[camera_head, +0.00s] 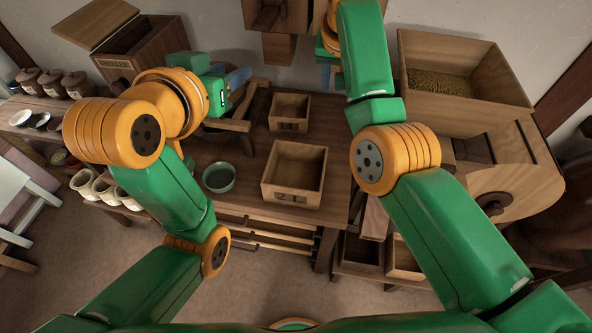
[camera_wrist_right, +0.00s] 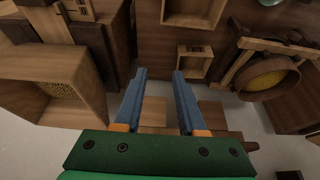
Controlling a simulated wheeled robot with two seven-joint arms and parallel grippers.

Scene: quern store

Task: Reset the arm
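My left gripper (camera_head: 236,80) is at the upper left in the head view, over the back of the table near a wooden frame. Its blue fingers are partly hidden by its green body, and the gap between them is unclear. My right gripper is mostly hidden behind its own arm in the head view, near the back wall. In the right wrist view, my right gripper (camera_wrist_right: 160,75) has its two blue fingers apart with nothing between them.
The wooden table holds a larger open box (camera_head: 293,202), a smaller box (camera_head: 289,126) and a green bowl (camera_head: 219,177). A grain bin (camera_head: 497,88) stands at the right, above a wooden machine (camera_head: 507,183). A lidded chest (camera_head: 150,62) and jars (camera_head: 75,85) stand at the left.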

